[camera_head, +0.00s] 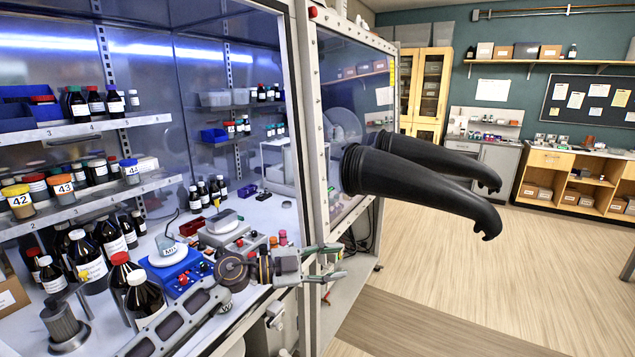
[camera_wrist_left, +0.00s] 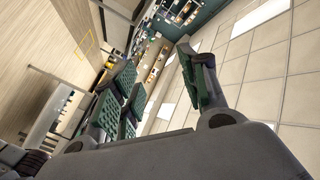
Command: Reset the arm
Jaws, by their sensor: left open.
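My left arm (camera_head: 172,322) reaches in from the bottom left of the head view, in front of the glove-port cabinet. My left gripper (camera_head: 338,262) is at its end, pointing right, by the cabinet's front corner post and below the black gloves. Its fingers are apart with nothing between them. In the left wrist view the green-padded fingers (camera_wrist_left: 160,78) are spread wide and empty, with the tilted room behind them. My right gripper is not in view.
Two black gloves (camera_head: 420,180) stick out from the cabinet's side window. Dark bottles (camera_head: 88,258), a blue hotplate (camera_head: 180,275) and a metal cylinder (camera_head: 64,328) crowd the left worktop. The wooden floor (camera_head: 530,290) at right is clear.

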